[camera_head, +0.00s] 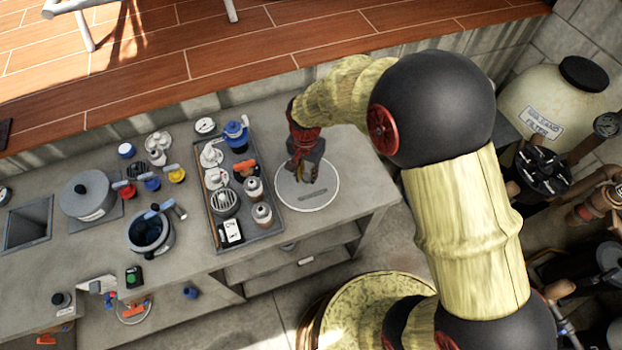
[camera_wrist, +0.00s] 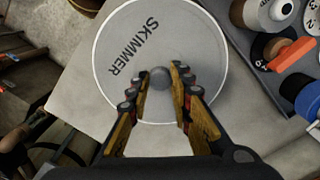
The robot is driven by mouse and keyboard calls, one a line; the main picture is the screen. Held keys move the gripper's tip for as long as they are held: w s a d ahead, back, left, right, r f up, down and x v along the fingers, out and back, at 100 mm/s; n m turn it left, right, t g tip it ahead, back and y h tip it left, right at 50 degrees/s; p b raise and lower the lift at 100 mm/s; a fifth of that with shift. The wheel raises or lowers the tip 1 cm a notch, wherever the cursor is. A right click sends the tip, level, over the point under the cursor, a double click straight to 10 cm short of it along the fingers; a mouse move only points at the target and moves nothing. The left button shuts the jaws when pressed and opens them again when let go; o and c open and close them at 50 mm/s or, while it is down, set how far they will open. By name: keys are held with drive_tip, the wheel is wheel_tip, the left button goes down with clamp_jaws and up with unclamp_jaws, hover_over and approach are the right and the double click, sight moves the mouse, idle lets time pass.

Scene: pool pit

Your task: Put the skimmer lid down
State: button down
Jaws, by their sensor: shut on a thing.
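The skimmer lid (camera_head: 307,197) is a round grey disc with a pale rim, at the right end of the concrete bench, just right of the tray. My gripper (camera_head: 302,176) is over the lid, pointing down. In the wrist view my gripper (camera_wrist: 160,82) has its two fingers closed on either side of the knob. I cannot tell whether the lid touches the bench top.
A dark tray (camera_head: 275,235) of bottles, caps and valves stands close left of the lid.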

drive_tip(key=shift+w+d+f, duration=0.4)
drive_tip(key=shift+d+f, duration=0.15)
drive_tip(key=shift+f, duration=0.2)
drive_tip(key=shift+w+d+f, duration=0.1)
drive_tip(key=shift+d+f, duration=0.1)
drive_tip(key=shift+f, duration=1.55)
drive_tip(key=shift+f+b, duration=0.2)
drive_tip(key=shift+b, duration=0.1)
drive_tip(key=c, duration=1.7)
unclamp_jaws()
drive_tip(key=shift+o, duration=0.4)
